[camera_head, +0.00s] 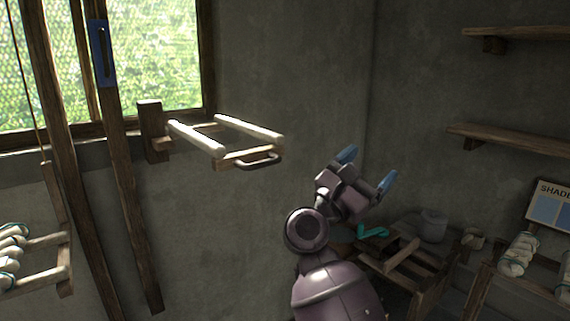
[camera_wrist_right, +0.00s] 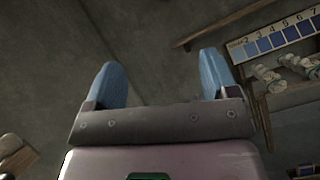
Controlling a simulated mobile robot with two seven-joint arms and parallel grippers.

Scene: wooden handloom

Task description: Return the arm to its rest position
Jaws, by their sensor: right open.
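My right arm (camera_head: 335,290) rises from the bottom middle of the head view. My right gripper (camera_head: 367,170) is raised in front of the grey wall, with its two blue-tipped fingers spread and nothing between them. In the right wrist view the same gripper (camera_wrist_right: 167,82) shows both blue fingers wide apart against bare wall. My left gripper does not show in either view.
A wooden rack (camera_head: 250,160) with two pale rods juts out left of my gripper. A low wooden table (camera_head: 425,268) with a teal object (camera_head: 372,232) stands below. Wall shelves (camera_head: 520,139) and a shade card (camera_head: 552,206) are at right.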

